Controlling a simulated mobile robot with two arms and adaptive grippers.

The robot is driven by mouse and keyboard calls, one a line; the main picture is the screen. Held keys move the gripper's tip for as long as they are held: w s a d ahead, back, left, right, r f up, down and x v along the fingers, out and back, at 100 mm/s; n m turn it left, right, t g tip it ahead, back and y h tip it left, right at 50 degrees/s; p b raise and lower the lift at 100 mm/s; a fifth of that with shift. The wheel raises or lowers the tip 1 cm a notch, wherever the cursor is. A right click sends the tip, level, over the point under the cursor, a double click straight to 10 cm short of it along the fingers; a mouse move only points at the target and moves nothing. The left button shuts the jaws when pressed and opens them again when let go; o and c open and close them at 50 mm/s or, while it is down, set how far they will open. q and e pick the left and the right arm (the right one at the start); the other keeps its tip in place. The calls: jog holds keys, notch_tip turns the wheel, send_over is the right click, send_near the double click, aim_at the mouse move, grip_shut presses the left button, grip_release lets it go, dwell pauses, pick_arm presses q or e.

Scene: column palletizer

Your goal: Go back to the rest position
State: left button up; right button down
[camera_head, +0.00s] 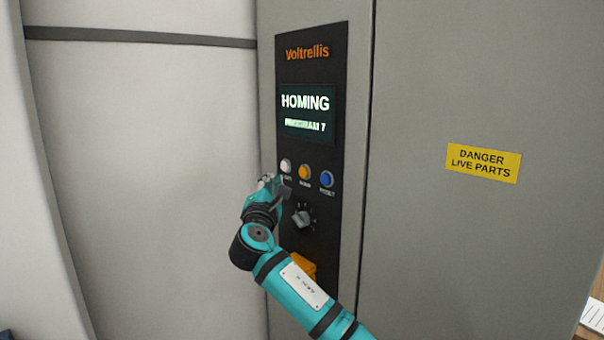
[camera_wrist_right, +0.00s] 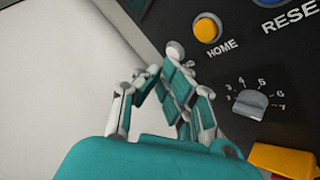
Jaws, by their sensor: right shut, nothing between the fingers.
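My right gripper (camera_head: 274,184) is shut and empty, at the left edge of the black control panel (camera_head: 327,60), just below the white button (camera_head: 286,165). In the right wrist view its teal and grey fingers (camera_wrist_right: 168,68) are over the panel's edge. I cannot tell whether they touch the panel. The orange HOME button (camera_head: 304,172) and blue RESET button (camera_head: 327,179) are to the right. The screen (camera_head: 306,116) reads HOMING, with a blurred line below ending in 7. My left gripper is not in view.
A numbered rotary knob (camera_head: 302,217) sits below the buttons. A yellow-orange part (camera_head: 302,264) lower down is partly hidden by my right arm. The grey cabinet (camera_head: 440,250) carries a yellow danger sign (camera_head: 483,163). A pale wall panel (camera_head: 150,180) stands at left.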

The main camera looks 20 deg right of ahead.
dwell(0.6)
notch_tip(320, 180, down, 36)
jog(key=s+d+r+m+g+y+b, duration=0.1)
jog(key=m+g+y+b, duration=0.1)
jog(key=g+y, duration=0.25)
jog(key=s+f+m+g+y, duration=0.1)
jog(key=s+f+g, duration=0.1)
jog(key=s+f, duration=0.5)
jog(key=s+f+m+g+y, duration=0.1)
jog(key=s+f, duration=0.2)
jog(key=f, duration=0.9)
jog(key=s+f+m+g, duration=0.15)
jog(key=s+f, duration=0.25)
jog(key=f, duration=0.5)
jog(key=s+d+f+m+g+y+b, duration=0.1)
jog(key=s+f+m+g, duration=0.2)
jog(key=s+f, duration=0.85)
jog(key=s+f+m+g+y+b, duration=0.1)
jog(key=s+f+m+g, duration=0.1)
jog(key=s+f, duration=0.95)
jog(key=s+f+m+g, duration=0.1)
jog(key=s+f+m, duration=0.2)
jog(key=s, duration=1.3)
jog(key=s+f+m+g+b, duration=0.1)
jog(key=s+f+m+g, duration=0.1)
jog(key=s, duration=1.3)
jog(key=shift+s+d+f+m+g, duration=0.35)
jog(key=shift+d+f+m, duration=0.1)
jog(key=shift+f+m, duration=0.15)
jog(key=shift+y, duration=0.25)
